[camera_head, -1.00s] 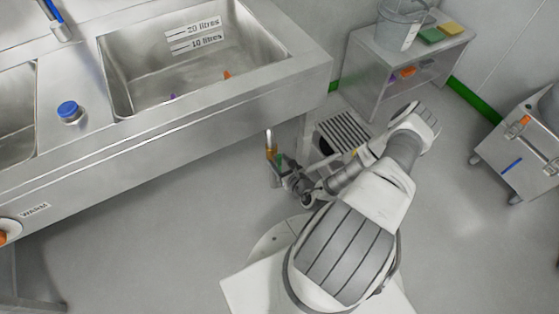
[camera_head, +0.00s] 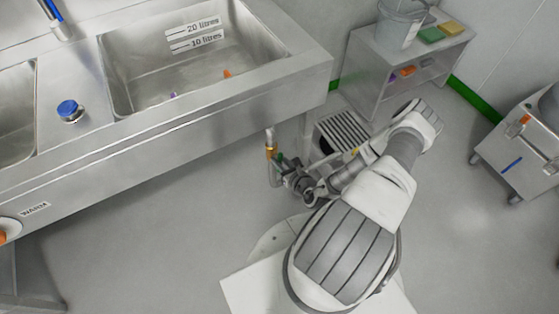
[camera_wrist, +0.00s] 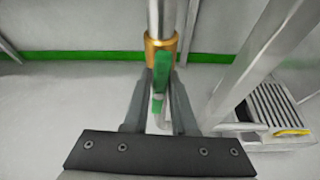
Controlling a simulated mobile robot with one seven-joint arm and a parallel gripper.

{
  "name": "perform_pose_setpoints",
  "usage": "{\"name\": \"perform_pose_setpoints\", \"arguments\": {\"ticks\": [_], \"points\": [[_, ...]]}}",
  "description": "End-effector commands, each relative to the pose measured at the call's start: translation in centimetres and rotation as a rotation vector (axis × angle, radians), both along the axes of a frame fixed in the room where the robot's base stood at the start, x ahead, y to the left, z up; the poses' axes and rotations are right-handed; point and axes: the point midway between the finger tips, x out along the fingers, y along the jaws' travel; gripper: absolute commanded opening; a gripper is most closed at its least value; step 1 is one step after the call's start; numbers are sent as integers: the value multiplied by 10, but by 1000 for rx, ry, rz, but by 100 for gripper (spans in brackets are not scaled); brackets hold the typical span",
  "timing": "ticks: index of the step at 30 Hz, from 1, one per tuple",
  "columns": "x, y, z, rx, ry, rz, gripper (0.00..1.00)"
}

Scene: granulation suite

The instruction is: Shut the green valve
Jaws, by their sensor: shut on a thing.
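The green valve handle (camera_wrist: 162,72) sits on a brass valve body (camera_wrist: 160,48) on a vertical metal pipe. In the wrist view the lever points down, roughly in line with the pipe. My gripper (camera_wrist: 162,85) has a finger on either side of the lever and is shut on it. In the head view the brass body (camera_head: 271,152) shows under the sink's front edge, with a bit of green beside it. My gripper (camera_head: 286,166) is just below and right of it and hides most of the handle.
The steel sink (camera_head: 170,130) overhangs the valve. A slatted grey box (camera_head: 343,133) stands on the floor right of the valve, near my arm. A steel shelf unit (camera_head: 365,75) with a bucket (camera_head: 400,28) is behind it. The floor left of the valve is clear.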

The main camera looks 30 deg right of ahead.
Motion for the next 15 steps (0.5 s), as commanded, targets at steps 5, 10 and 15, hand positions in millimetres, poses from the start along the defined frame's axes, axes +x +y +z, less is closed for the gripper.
{"name": "perform_pose_setpoints", "arguments": {"ticks": [5,10,15], "points": [[0,-2,-1,119,4,0,0],[0,-4,-3,272,8,1,0],[0,-6,-5,434,14,1,0]]}}
